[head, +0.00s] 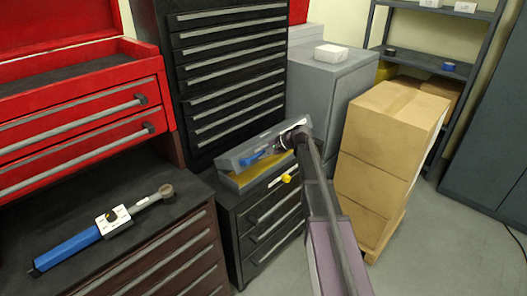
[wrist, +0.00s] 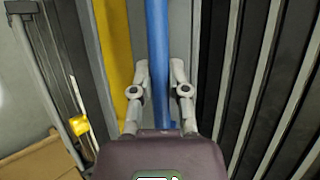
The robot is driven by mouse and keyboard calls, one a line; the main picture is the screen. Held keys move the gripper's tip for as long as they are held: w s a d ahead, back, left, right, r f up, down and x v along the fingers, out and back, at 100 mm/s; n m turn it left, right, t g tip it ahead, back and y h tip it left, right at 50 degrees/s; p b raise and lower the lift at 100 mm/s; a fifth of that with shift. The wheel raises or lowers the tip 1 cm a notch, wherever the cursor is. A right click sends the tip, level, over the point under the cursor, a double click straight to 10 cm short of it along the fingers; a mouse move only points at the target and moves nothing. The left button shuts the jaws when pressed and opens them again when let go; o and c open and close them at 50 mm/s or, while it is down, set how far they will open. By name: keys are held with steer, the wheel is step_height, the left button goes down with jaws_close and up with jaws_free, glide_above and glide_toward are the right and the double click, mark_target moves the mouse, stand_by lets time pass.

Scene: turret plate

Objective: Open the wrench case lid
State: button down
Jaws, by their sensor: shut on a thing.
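The wrench case (head: 238,184) is a grey box on the low black drawer cabinet in the head view. Its grey lid (head: 231,160) is partly raised, and a yellow interior (head: 252,173) shows in the gap below it. A blue bar (head: 253,157) runs along the lid. My gripper (head: 281,143) is at the lid's right part. In the wrist view the blue bar (wrist: 158,30) passes between the two fingers of my gripper (wrist: 160,70), which are shut on it. The far side of the case is hidden.
A black drawer tower (head: 230,75) stands close behind the case. A yellow piece (head: 286,178) is at the case's right front. Stacked cartons (head: 385,150) stand to the right. A blue-handled torque wrench (head: 100,228) lies on the left bench. Floor is clear at front right.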

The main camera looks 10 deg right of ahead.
mark_target(251, 150)
steer(key=r+p, duration=0.1)
steer(key=p, duration=0.1)
steer(key=w+a+r+g+h+p, duration=0.1)
steer(key=shift+w+a+r+p, duration=0.1)
steer(key=shift+w+r+p, duration=0.2)
steer(key=shift+r+p, duration=0.05)
steer(key=w+r+p, duration=0.1)
steer(key=a+r+g+h+p, duration=0.1)
steer(key=p, duration=0.1)
steer(key=shift+w+a+m+g+p, duration=0.15)
steer(key=shift+w+m+g+p, duration=0.15)
steer(key=shift+w+m, duration=0.1)
steer(key=w+a+p, duration=0.1)
steer(key=w+a+r+g+h+p, duration=0.1)
steer(key=p, duration=0.1)
steer(key=w+a+r+g+h+p, duration=0.1)
steer(key=w, duration=0.1)
steer(key=shift+r+m, duration=0.15)
steer(key=shift+m, duration=0.25)
steer(key=shift+w+a+p, duration=0.1)
steer(key=shift+w+a, duration=0.75)
steer(key=shift+w, duration=0.25)
steer(key=shift+w+a+p, duration=0.1)
steer(key=shift+w+a, duration=0.7)
steer(key=shift+w, duration=0.35)
steer(key=shift+w+a+p, duration=0.1)
steer(key=shift+w+a, duration=0.75)
steer(key=shift+w, duration=0.25)
